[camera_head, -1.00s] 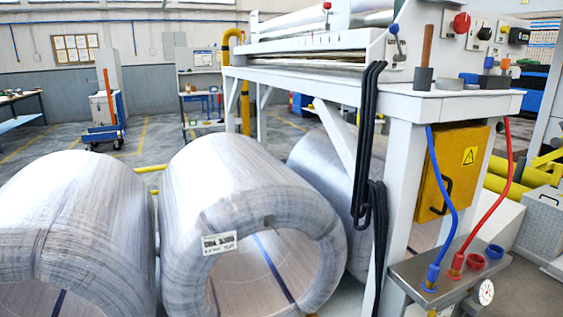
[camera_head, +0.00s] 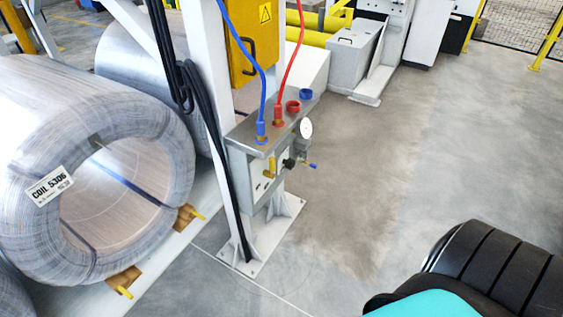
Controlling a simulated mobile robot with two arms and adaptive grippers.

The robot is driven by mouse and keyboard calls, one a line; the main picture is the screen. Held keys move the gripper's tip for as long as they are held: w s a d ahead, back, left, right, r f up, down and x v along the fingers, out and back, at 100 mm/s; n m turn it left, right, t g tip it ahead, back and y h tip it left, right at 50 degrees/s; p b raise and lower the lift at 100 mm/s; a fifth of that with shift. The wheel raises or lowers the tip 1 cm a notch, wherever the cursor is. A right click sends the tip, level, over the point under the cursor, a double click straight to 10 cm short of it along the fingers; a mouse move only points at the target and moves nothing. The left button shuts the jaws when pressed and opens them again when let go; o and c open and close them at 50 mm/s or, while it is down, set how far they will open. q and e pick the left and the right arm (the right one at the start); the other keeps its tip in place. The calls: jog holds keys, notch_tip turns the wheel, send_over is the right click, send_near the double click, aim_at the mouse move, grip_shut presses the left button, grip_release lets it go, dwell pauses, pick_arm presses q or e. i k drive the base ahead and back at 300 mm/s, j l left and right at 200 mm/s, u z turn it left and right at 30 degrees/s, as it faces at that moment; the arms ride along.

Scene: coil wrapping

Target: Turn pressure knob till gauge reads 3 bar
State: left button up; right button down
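The pressure gauge (camera_head: 306,128) is a small round white dial on the right end of the grey valve panel. Its needle and figures are too small to read. Below it, a small black knob-like fitting (camera_head: 289,163) sticks out of the panel's front, with a blue-tipped piece (camera_head: 312,166) to its right. I cannot tell for sure that this is the pressure knob. A brass-yellow fitting (camera_head: 270,167) sits just left of it. Neither gripper is in view.
The valve panel (camera_head: 240,160) stands on a floor-bolted foot (camera_head: 285,210). Blue (camera_head: 243,35) and red (camera_head: 300,30) hoses rise from its top. A large wire coil (camera_head: 85,100) lies at left. Concrete floor (camera_head: 370,170) is clear to the right. Black and teal parts cover the lower right corner.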

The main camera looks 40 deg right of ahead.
aim_at(290, 163)
jog(key=z, duration=1.25)
